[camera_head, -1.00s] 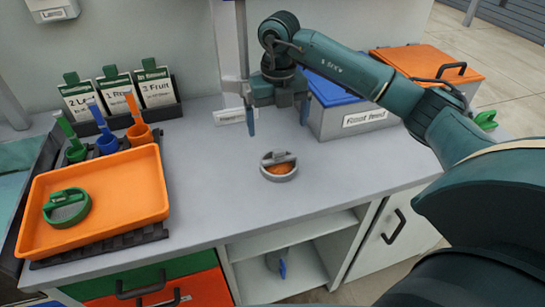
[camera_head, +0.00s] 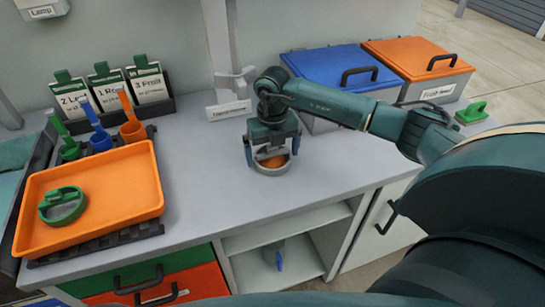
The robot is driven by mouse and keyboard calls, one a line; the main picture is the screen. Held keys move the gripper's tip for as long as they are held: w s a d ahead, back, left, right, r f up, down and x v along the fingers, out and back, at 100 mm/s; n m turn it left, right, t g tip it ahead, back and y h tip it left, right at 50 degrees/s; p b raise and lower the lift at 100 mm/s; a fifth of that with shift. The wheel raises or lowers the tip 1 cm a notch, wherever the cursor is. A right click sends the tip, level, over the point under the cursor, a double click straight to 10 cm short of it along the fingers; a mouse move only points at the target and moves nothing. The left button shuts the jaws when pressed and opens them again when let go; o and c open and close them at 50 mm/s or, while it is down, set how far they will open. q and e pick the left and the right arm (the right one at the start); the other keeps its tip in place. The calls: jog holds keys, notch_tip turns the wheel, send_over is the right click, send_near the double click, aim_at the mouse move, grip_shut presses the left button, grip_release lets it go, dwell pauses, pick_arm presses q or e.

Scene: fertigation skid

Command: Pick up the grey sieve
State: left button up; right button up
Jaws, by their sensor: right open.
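The grey sieve (camera_head: 272,168) stands on the grey counter in the middle of the camera_head view. It is a round ring with orange material showing inside. My right gripper (camera_head: 272,158) is over the sieve, pointing down, with its fingers apart on the left and right sides of it. The gripper body hides the sieve's handle and upper part. I cannot tell whether the fingers touch the sieve. My left gripper is not in view.
An orange tray (camera_head: 118,178) with a green sieve (camera_head: 63,206) is at left. Behind it stand coloured scoops and a card rack (camera_head: 112,104). Lidded boxes, blue (camera_head: 325,66) and orange (camera_head: 420,57), stand behind my arm. The counter (camera_head: 205,160) is clear between tray and sieve.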

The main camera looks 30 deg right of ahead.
jog(key=shift+c, duration=0.6)
jog(key=c, duration=0.6)
jog(key=shift+r, duration=0.15)
